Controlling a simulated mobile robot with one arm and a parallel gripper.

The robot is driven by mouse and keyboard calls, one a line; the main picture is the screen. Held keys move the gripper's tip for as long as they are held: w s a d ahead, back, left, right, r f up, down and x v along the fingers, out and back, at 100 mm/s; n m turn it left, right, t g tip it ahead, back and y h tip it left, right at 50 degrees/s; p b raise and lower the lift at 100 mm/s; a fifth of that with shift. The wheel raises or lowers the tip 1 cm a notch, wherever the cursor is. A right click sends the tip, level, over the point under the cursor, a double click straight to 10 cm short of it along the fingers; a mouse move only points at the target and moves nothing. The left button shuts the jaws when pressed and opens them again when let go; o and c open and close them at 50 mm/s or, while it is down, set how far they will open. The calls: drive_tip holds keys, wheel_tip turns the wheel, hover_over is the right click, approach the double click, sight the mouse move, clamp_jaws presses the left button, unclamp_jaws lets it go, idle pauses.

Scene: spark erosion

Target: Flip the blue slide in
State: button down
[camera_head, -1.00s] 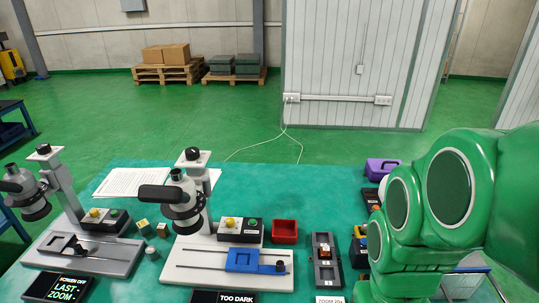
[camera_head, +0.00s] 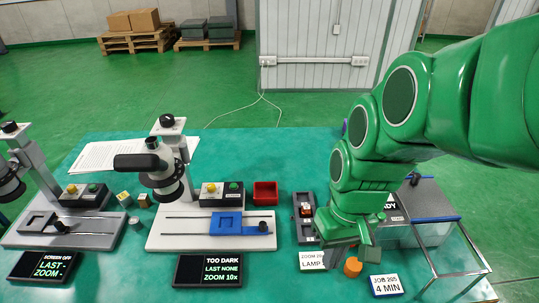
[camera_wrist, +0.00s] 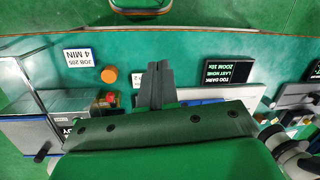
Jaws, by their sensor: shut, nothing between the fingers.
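The blue slide (camera_head: 238,223) lies on the light base of the middle microscope (camera_head: 162,170), right of the spot below the lens. A dark round knob (camera_head: 263,226) sits at its right end, and a square recess shows in its left part. My gripper (camera_head: 354,254) is to the right of the slide, over the front right of the table, near the orange knob. It is shut and empty. In the wrist view my gripper (camera_wrist: 157,72) shows its two fingers together, pointing at the table beside the dark "TOO DARK" display (camera_wrist: 228,73). The slide is not clearly seen there.
The "TOO DARK" display (camera_head: 208,270) lies in front. A second microscope base (camera_head: 62,229) is at left. A glass tank (camera_head: 440,250) stands at right.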

drive_tip(key=w+f+n+t+y, duration=0.1)
drive_tip(key=w+f+n+y, duration=0.1)
drive_tip(key=w+f, duration=0.5)
drive_tip(key=w+f+n+t+y, duration=0.2)
drive_tip(key=w+f+y, duration=0.2)
drive_tip(key=w, duration=1.5)
wheel_tip(320, 180, down, 4)
drive_tip(key=shift+w+d+r, duration=0.15)
drive_tip(key=shift+d, duration=0.05)
drive_tip(key=x, duration=0.9)
drive_tip(key=shift+w+a+f, duration=0.1)
drive_tip(key=shift+a+f, duration=0.15)
drive_tip(key=shift+f, duration=0.05)
drive_tip(key=shift+s+a+f, duration=0.1)
drive_tip(key=shift+s+a, duration=0.15)
drive_tip(key=shift+a, duration=0.25)
drive_tip(key=shift+s+a, duration=0.25)
drive_tip(key=shift+a, duration=0.25)
drive_tip(key=shift+s+a, duration=0.4)
drive_tip(key=shift+a, duration=0.45)
drive_tip(key=shift+a, duration=0.1)
